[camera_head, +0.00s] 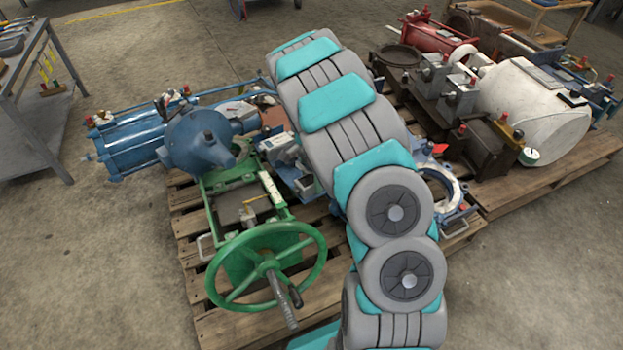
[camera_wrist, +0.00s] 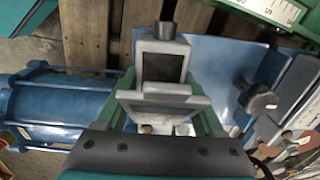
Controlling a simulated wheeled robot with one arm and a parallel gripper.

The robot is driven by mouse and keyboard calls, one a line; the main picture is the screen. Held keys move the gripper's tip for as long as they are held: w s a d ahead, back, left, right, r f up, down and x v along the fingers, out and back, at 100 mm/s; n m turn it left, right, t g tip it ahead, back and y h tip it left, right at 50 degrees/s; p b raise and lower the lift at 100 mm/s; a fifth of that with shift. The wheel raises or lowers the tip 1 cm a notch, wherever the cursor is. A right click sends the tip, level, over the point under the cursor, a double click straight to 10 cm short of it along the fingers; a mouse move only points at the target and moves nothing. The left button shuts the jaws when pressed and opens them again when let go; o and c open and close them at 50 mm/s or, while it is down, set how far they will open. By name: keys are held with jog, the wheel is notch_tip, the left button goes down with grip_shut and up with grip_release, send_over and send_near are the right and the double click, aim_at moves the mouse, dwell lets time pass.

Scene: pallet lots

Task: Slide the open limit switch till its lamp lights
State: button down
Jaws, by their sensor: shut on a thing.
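In the wrist view a grey box with a dark square face and a dark round stub on top, which looks like the limit switch (camera_wrist: 163,63), stands between the fingers of my gripper (camera_wrist: 165,84). The green-sided fingers lie on either side of it, shut on it. A grey framed plate (camera_wrist: 165,107) is in front of its lower part. I see no lit lamp; whether the dark stub is the lamp, I cannot tell. In the head view my arm crosses the middle of the pallet and hides much of the work area, so the grip is not clear there.
A blue actuator (camera_head: 195,140) also shows in the wrist view (camera_wrist: 62,105). A green handwheel (camera_head: 266,268) stands at the pallet's (camera_head: 215,325) front. A blue plate (camera_wrist: 225,62) and a dark knob (camera_wrist: 258,100) are close right of the box. A second loaded pallet (camera_head: 560,178) lies right.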

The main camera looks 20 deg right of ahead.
jog(key=shift+w, duration=0.45)
jog(key=shift+c, duration=0.2)
grip_release()
jog(key=shift+w+a+r, duration=0.1)
jog(key=shift+w+r, duration=0.05)
jog(key=shift+r, duration=1.8)
jog(key=shift+w+r, duration=0.15)
jog(key=shift+r, duration=1.8)
